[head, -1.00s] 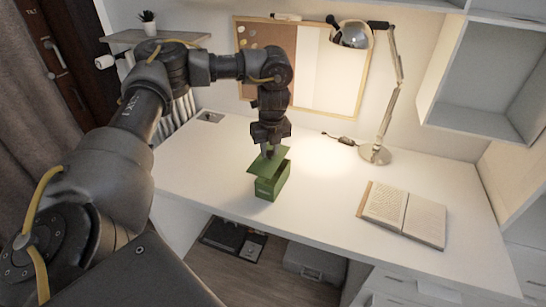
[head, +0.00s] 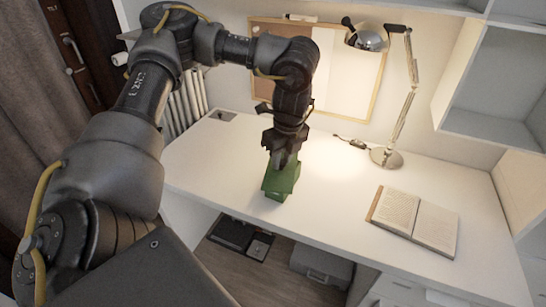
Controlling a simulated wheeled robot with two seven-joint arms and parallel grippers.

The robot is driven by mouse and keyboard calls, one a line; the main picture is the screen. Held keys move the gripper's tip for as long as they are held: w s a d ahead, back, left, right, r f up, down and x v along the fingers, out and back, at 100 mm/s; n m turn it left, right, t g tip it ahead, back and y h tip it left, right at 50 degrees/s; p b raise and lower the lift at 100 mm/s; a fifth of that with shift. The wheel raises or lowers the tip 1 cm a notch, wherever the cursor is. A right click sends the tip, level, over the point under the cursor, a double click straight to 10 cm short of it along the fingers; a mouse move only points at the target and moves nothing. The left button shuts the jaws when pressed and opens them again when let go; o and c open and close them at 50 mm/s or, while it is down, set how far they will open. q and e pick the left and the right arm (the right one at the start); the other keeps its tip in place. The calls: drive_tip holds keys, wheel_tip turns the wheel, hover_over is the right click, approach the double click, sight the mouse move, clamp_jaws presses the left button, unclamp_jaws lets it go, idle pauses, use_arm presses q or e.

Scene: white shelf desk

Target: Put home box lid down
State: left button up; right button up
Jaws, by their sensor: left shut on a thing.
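The green home box (head: 276,195) stands on the white desk, left of its middle. Its green lid (head: 284,178) lies over the box top and looks close to it; whether it is fully flat I cannot tell. My left gripper (head: 281,160) comes down from above and is shut on the lid. The fingers hide part of the lid and its rear edge. My right gripper is not in view.
A desk lamp (head: 386,157) stands at the back, with its cable on the desk. An open book (head: 415,220) lies to the right. A corkboard (head: 270,88) is on the wall behind. The desk (head: 330,205) between box and book is clear.

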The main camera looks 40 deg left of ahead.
use_arm(q)
drive_tip(key=d+r+n+g, duration=0.1)
drive_tip(key=d+r+n, duration=0.2)
drive_tip(key=d+n, duration=0.4)
drive_tip(key=d+r+n+g+h, duration=0.1)
drive_tip(key=d+r+n, duration=0.2)
drive_tip(key=d+n, duration=0.4)
drive_tip(key=s+n, duration=0.1)
drive_tip(key=n, duration=0.2)
drive_tip(key=shift+d+r, duration=0.25)
drive_tip(key=shift+d, duration=0.15)
